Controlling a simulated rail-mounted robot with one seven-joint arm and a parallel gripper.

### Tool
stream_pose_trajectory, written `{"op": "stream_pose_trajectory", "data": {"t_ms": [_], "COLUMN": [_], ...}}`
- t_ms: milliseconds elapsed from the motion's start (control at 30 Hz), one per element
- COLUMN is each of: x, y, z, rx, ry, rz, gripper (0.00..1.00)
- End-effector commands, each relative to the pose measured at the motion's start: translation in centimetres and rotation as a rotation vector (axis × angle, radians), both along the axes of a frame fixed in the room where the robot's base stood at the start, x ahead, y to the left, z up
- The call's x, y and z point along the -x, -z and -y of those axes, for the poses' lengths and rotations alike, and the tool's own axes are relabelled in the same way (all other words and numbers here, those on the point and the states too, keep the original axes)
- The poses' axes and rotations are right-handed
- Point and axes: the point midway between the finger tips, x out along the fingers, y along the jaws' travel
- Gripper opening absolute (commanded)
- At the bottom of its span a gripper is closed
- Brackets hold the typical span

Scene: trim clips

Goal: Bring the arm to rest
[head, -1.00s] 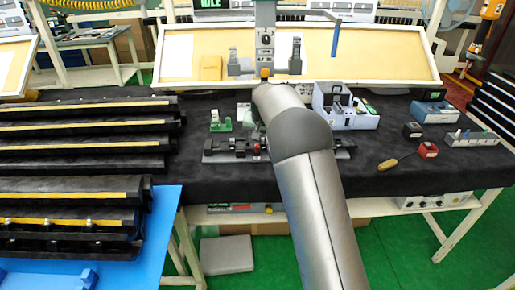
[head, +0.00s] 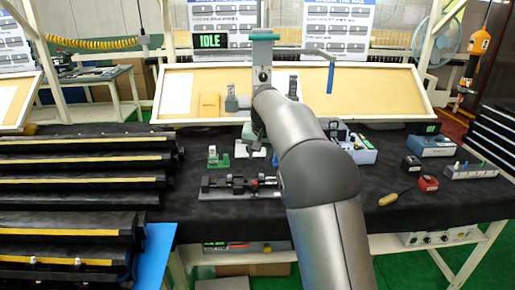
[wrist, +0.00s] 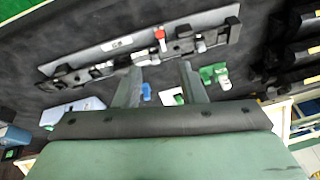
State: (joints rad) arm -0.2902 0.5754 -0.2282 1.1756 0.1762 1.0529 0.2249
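My arm (head: 315,175) reaches forward over the dark-covered bench, and its far end is bent down above the bench. My gripper (wrist: 160,76) shows in the wrist view with its two fingers apart and nothing held between them. It hangs above the bench, clear of the long black fixture (head: 238,186) with a red knob. That fixture also shows in the wrist view (wrist: 140,52), beyond the fingertips. In the head view my gripper is mostly hidden by the arm.
A green clip holder (head: 218,157) stands behind the fixture. A blue-and-white box (head: 360,152) is right of the arm, partly covered by it. Small black (head: 412,166) and red (head: 428,184) boxes sit further right. Black racks (head: 75,180) fill the left. A slanted board (head: 385,92) stands behind.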

Motion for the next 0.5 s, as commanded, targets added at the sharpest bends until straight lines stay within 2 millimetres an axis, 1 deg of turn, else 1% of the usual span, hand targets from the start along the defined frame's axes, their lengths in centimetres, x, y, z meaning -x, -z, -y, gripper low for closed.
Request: {"op": "stream_pose_trajectory", "data": {"t_ms": [67, 133, 167, 233, 267, 300, 367, 400, 467, 500], "x": [0.9, 2.8, 3.9, 7.4, 9.3, 11.9, 16.0, 18.9, 23.4, 26.3], "y": [-0.3, -0.7, -0.9, -1.1, -1.1, -1.1, -0.7, -0.3, 0.6, 1.4], "z": [0.7, 1.9, 2.5, 4.1, 4.8, 5.7, 6.8, 7.4, 8.3, 8.7], "rx": [-0.001, -0.003, -0.004, -0.006, -0.006, -0.005, 0.0, 0.006, 0.015, 0.024], "ry": [0.003, 0.005, 0.004, 0.001, -0.003, -0.01, -0.024, -0.036, -0.055, -0.068], "rz": [-0.007, -0.02, -0.029, -0.053, -0.065, -0.082, -0.106, -0.121, -0.147, -0.163], "gripper": [0.37, 0.37, 0.37, 0.37, 0.37, 0.37, 0.37, 0.37, 0.37, 0.37]}}
